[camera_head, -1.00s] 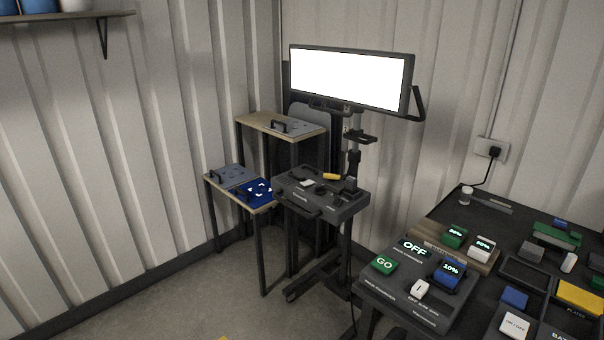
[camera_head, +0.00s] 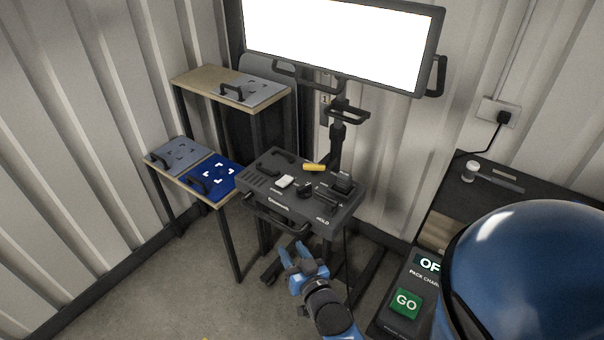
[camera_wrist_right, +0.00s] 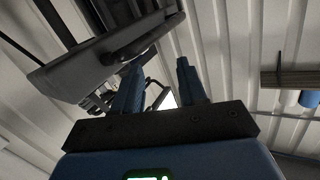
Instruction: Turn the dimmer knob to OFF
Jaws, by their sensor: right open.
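The dark control box (camera_head: 262,197) of the lamp stand is in the middle of the head view. A small black round knob (camera_head: 304,189) stands on its top, between a white switch (camera_head: 284,182) and a dark slider block. I cannot read the knob's setting. My right gripper (camera_head: 294,253) is open and empty, below and in front of the box, apart from it. In the right wrist view, its two blue fingers (camera_wrist_right: 160,70) point up, and the box's dark underside and handle (camera_wrist_right: 135,42) are at upper left. My left gripper is out of view.
A bright lamp panel (camera_head: 335,38) hangs above the box. A yellow piece (camera_head: 314,167) lies at the box's back. Side shelves with grey and blue plates (camera_head: 222,172) stand left. A bench with a green GO button (camera_head: 405,303) is at right, partly hidden by a blue rounded part of mine.

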